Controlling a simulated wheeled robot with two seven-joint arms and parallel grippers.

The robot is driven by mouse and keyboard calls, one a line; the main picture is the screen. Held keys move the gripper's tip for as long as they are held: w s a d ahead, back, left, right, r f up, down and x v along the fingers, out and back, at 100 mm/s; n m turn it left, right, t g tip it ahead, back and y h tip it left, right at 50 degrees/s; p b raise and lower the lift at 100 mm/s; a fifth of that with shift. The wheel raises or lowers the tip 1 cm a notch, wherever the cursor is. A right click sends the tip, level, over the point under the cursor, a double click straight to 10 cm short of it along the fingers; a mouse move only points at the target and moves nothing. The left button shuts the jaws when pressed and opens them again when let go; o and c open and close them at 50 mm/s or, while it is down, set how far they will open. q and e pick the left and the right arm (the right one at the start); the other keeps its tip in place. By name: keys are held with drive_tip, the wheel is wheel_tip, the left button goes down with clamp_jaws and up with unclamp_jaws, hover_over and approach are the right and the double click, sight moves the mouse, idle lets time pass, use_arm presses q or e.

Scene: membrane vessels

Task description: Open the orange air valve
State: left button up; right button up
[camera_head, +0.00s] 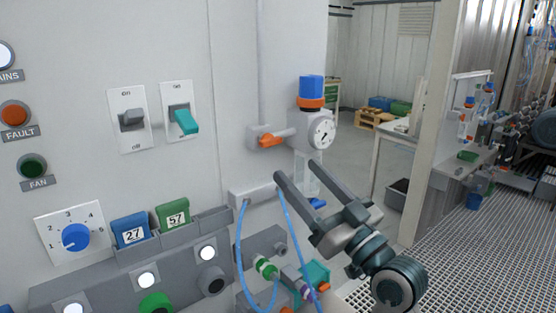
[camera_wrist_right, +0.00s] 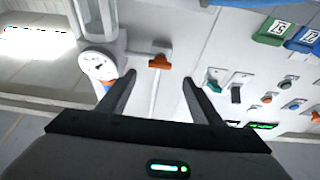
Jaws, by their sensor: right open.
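The orange air valve (camera_head: 268,141) is a small lever on a grey block on the wall panel, left of the round pressure gauge (camera_head: 321,132). My right gripper (camera_head: 294,168) is open and empty, below and to the right of the valve in the head view, apart from it. In the right wrist view the orange valve (camera_wrist_right: 159,62) shows beyond and between the two open fingers (camera_wrist_right: 158,78), with the gauge (camera_wrist_right: 98,66) by the left finger. My left gripper is not in view.
A blue-topped regulator with an orange ring (camera_head: 311,92) stands above the gauge. Blue hoses (camera_head: 241,255) loop below the valve from a grey manifold (camera_head: 252,192). Two switches (camera_head: 181,112), a dial (camera_head: 75,236) and number tags (camera_head: 172,216) are on the panel to the left.

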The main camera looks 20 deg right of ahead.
sight(273, 144)
drive_tip(key=p+x, duration=0.3)
drive_tip(key=x, duration=0.4)
drive_tip(key=shift+w+a+r, duration=0.1)
drive_tip(key=shift+w+r, duration=0.2)
drive_tip(key=shift+w+a, duration=0.15)
drive_tip(key=shift+w, duration=0.25)
drive_tip(key=shift+c, duration=0.6)
drive_tip(key=c, duration=0.9)
